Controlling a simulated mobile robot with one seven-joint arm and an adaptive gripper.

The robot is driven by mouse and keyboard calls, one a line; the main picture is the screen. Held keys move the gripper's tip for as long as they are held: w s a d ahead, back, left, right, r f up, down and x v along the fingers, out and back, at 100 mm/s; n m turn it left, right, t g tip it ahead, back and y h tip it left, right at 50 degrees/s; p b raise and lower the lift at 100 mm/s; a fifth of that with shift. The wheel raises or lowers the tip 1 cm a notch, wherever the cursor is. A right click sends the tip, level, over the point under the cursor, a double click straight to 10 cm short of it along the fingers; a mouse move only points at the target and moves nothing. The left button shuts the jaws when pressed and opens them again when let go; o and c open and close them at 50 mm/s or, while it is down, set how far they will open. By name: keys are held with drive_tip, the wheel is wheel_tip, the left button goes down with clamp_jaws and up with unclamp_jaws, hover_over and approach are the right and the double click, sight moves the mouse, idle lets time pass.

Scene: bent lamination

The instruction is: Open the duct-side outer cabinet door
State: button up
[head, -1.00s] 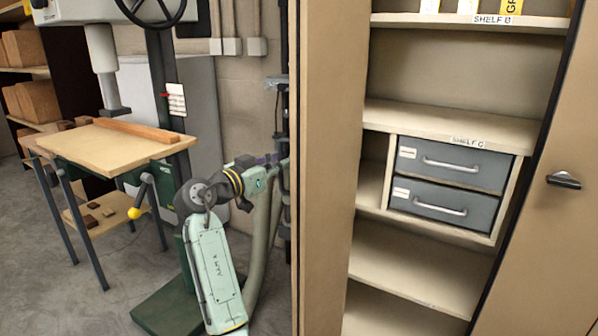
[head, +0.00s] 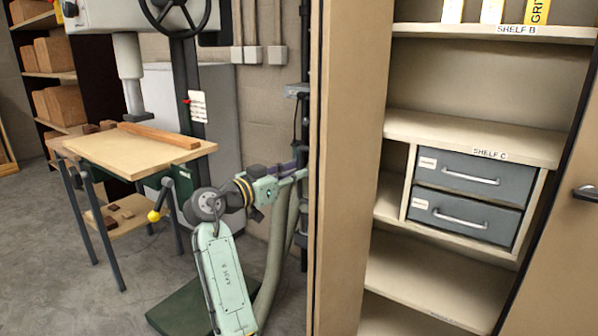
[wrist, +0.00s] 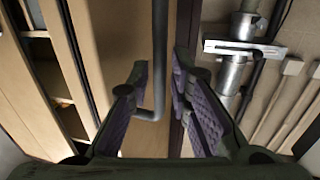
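In the head view a tall tan cabinet stands with its shelves exposed. Its left tan door panel (head: 350,150) stands swung out, seen along its length. My gripper (head: 297,177) reaches behind that panel's left edge, its tips partly hidden. In the wrist view a dark bent bar handle (wrist: 159,60) runs down in front of a tan door face (wrist: 130,30). My gripper (wrist: 161,75), with purple ridged pads, is open with one finger on each side of the bar. I cannot tell whether a pad touches it.
The right cabinet door (head: 565,250) has a dark handle (head: 586,193). Grey drawers (head: 470,175) sit inside. A drill press with a wooden table (head: 130,150) stands left of my arm. Metal ducting (wrist: 232,75) and a wall lie close right of my gripper in the wrist view.

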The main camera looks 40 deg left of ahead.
drive_tip(key=s+a, duration=0.1)
drive_tip(key=s, duration=0.9)
drive_tip(key=shift+a, duration=0.35)
